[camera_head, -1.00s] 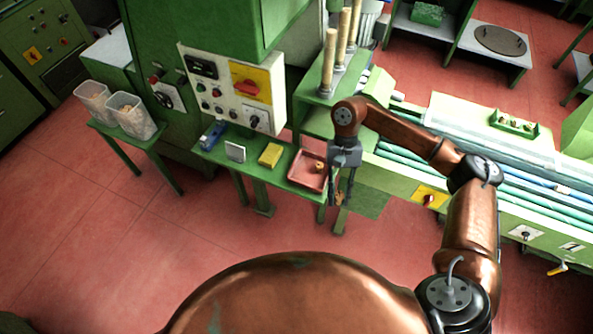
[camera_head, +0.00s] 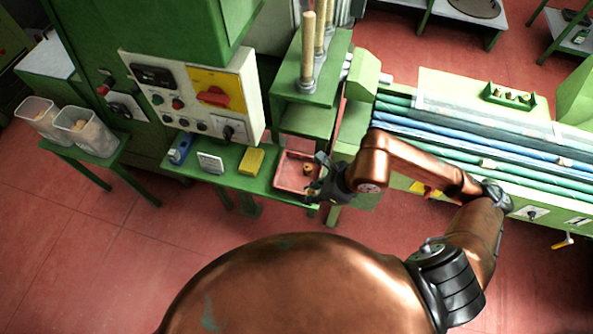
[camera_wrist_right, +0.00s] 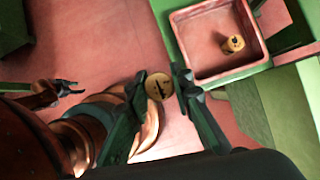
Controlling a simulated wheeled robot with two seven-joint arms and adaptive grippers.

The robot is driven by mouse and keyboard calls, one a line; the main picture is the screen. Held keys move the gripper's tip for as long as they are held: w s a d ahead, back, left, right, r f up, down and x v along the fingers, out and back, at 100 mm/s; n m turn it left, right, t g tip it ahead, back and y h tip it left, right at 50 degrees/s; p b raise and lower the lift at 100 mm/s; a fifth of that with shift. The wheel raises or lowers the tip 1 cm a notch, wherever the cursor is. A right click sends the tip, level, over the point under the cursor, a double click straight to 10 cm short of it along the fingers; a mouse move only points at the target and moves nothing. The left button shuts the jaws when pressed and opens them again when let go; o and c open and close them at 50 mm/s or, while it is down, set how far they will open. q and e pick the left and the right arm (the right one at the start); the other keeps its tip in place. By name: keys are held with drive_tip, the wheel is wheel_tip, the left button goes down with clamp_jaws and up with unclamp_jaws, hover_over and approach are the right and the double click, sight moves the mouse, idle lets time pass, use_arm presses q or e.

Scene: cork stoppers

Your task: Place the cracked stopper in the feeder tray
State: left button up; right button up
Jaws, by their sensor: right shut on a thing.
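My right gripper (camera_head: 316,188) is at the front right edge of a red square tray (camera_head: 281,182) in the head view. In the right wrist view the right gripper (camera_wrist_right: 159,87) is shut on a round tan stopper (camera_wrist_right: 159,88) with a dark crack-like mark on its end. The held stopper is outside the red tray (camera_wrist_right: 186,57), apart from its wall. Another stopper with a dark mark (camera_wrist_right: 233,43) lies inside that tray. A small green tray (camera_head: 490,99) with several stoppers sits on the machine bed at right. My left gripper (camera_wrist_right: 70,87) shows open and empty in the wrist view.
The red tray stands on a narrow green table (camera_head: 228,182), beside a yellow block (camera_head: 251,161), a white block (camera_head: 210,162) and a blue object (camera_head: 180,149). Upright wooden rods (camera_head: 307,50) stand behind. Two clear bins (camera_head: 87,132) are at left. The red floor in front is open.

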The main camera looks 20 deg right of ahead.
drive_tip(key=w+a+f+m, duration=0.1)
drive_tip(key=w+f, duration=0.3)
drive_tip(key=w, duration=0.5)
approach(285, 177)
drive_tip(key=shift+w+a+f+b, duration=0.1)
drive_tip(key=shift+w+a+b, duration=0.1)
drive_tip(key=shift+a, duration=0.4)
drive_tip(key=shift+w+a+f+b, duration=0.15)
drive_tip(key=shift+a, duration=0.45)
drive_tip(key=shift+w+f, duration=0.3)
drive_tip(key=shift+f, duration=0.05)
drive_tip(key=shift+w+f, duration=0.15)
drive_tip(key=shift+f, duration=0.75)
drive_tip(key=shift+w+f, duration=0.15)
drive_tip(key=shift+f, duration=0.8)
drive_tip(key=shift+o, duration=1.2)
drive_tip(key=shift+f, duration=0.15)
drive_tip(key=o, duration=0.5)
drive_tip(key=shift+c, duration=0.2)
